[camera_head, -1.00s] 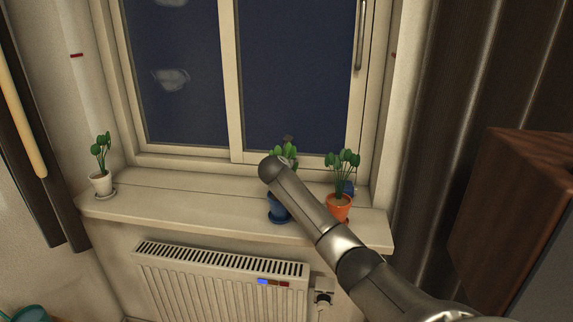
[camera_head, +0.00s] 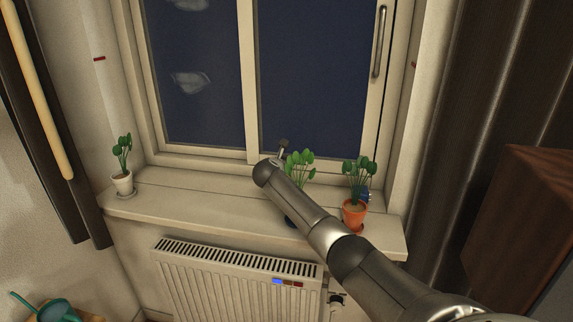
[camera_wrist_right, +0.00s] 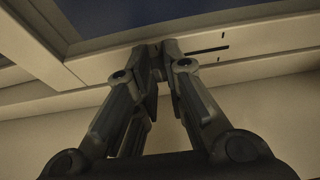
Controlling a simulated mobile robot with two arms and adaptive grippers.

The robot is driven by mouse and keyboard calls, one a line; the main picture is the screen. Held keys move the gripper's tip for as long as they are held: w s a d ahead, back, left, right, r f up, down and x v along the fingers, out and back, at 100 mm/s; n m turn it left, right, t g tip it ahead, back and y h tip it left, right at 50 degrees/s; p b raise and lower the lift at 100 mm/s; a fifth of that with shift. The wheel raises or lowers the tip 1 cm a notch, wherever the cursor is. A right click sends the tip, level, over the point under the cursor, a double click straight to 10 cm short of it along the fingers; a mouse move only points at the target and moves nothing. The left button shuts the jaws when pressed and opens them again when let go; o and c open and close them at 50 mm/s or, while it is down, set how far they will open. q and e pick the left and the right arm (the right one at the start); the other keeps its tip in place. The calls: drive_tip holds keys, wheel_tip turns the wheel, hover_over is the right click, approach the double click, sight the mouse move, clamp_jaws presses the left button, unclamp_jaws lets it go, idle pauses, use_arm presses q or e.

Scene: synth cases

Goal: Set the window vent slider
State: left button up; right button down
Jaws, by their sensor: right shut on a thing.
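The window (camera_head: 310,75) has a pale frame, and its bottom rail runs behind my right gripper (camera_head: 283,149). In the right wrist view the fingertips of this gripper (camera_wrist_right: 157,48) are closed together at the rail. A dark slot (camera_wrist_right: 207,50) with short tick marks runs to the right from the fingertips. The vent slider's knob is hidden between the fingers, and the gripper is shut on it. In the head view my right arm hides part of the sill, and the slot cannot be made out. My left gripper is not in view.
On the sill (camera_head: 190,205) stand a plant in a white pot (camera_head: 122,183), a plant in an orange pot (camera_head: 354,212) and a plant (camera_head: 300,165) partly behind my arm. A radiator (camera_head: 235,285) is below. A dark curtain (camera_head: 450,120) and a wooden cabinet (camera_head: 520,210) are at right.

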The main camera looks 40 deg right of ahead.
drive_tip(key=c, duration=1.9)
unclamp_jaws()
drive_tip(key=o, duration=0.4)
drive_tip(key=shift+w+a, duration=0.1)
drive_tip(key=shift+a, duration=0.05)
drive_tip(key=v, duration=1.2)
drive_tip(key=shift+f, duration=0.15)
